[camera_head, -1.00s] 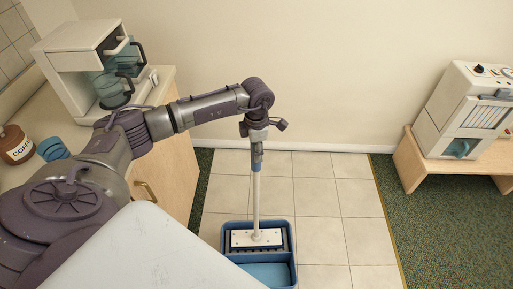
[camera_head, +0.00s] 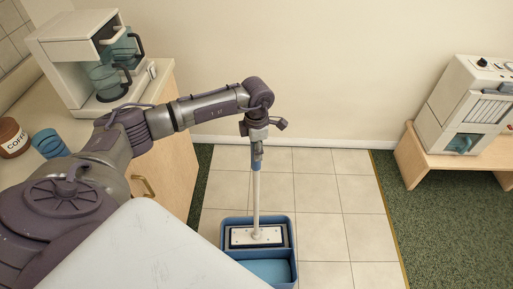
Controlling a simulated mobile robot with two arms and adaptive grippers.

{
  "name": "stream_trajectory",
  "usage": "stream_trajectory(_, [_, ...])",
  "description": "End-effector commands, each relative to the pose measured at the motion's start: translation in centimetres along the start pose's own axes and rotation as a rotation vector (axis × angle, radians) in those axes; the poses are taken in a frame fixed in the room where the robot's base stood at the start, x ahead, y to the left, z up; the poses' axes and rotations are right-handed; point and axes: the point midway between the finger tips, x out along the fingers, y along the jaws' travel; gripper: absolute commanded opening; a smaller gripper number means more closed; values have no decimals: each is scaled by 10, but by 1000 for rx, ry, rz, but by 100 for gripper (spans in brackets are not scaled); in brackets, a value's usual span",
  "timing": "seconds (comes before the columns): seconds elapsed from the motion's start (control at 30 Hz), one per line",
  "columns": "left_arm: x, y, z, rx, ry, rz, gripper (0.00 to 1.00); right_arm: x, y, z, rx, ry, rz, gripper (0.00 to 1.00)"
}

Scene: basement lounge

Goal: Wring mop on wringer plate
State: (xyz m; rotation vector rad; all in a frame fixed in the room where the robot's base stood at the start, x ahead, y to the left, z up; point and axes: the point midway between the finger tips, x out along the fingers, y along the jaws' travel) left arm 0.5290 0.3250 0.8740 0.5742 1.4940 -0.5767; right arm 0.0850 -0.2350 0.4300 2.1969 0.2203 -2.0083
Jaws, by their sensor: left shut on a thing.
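The mop (camera_head: 256,195) stands upright with a pale pole and a blue upper grip. Its flat white head (camera_head: 254,236) sits inside the blue bucket (camera_head: 291,262), in the far compartment, over the wringer plate, which is now hidden under the head. The near compartment holds blue water (camera_head: 268,270). My left gripper (camera_head: 257,150) is shut on the top of the mop's handle, above the bucket. My right gripper is not in view.
A counter with a coffee machine (camera_head: 85,62), a coffee jar (camera_head: 12,138) and a blue cup (camera_head: 50,144) is at left. A low wooden bench (camera_head: 415,160) bears a white machine (camera_head: 465,105) at right. Tiles around the bucket are clear.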

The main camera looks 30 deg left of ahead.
Motion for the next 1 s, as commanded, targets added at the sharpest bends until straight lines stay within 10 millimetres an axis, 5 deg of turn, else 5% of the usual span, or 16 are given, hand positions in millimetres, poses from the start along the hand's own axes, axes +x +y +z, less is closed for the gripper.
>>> stream_trajectory(1.0, [26, 0, 0, 0, -2, 1, 0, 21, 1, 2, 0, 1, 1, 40])
